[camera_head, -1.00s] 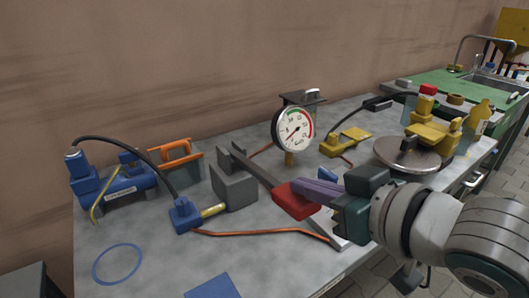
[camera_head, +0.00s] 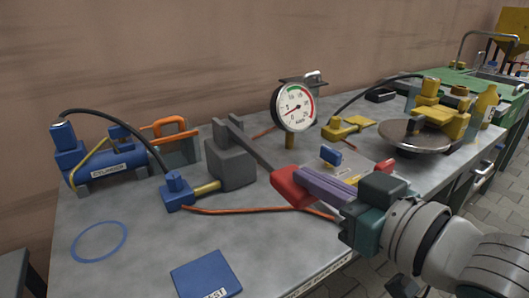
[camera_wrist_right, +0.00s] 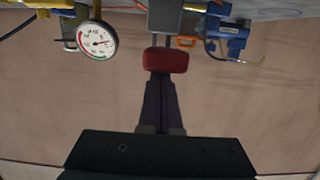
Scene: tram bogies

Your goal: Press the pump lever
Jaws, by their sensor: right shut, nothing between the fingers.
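The pump lever is a grey bar with a red handle (camera_head: 290,187), sloping down from a grey pump block (camera_head: 231,165). My right gripper (camera_head: 303,180) has its purple fingers together, with nothing between them. The fingertips are right at the red handle and overlap it in view; I cannot tell whether they touch. In the right wrist view, the red handle (camera_wrist_right: 165,60) lies just beyond the shut fingertips (camera_wrist_right: 161,82). A round gauge (camera_head: 294,108) stands behind the lever. My left gripper is not in view.
A blue cylinder unit (camera_head: 110,168) with a black hose is at left. An orange-brown pipe (camera_head: 240,210) runs along the tabletop. A round metal plate (camera_head: 415,136) and yellow fittings (camera_head: 440,115) are at right. A blue booklet (camera_head: 206,275) lies in front.

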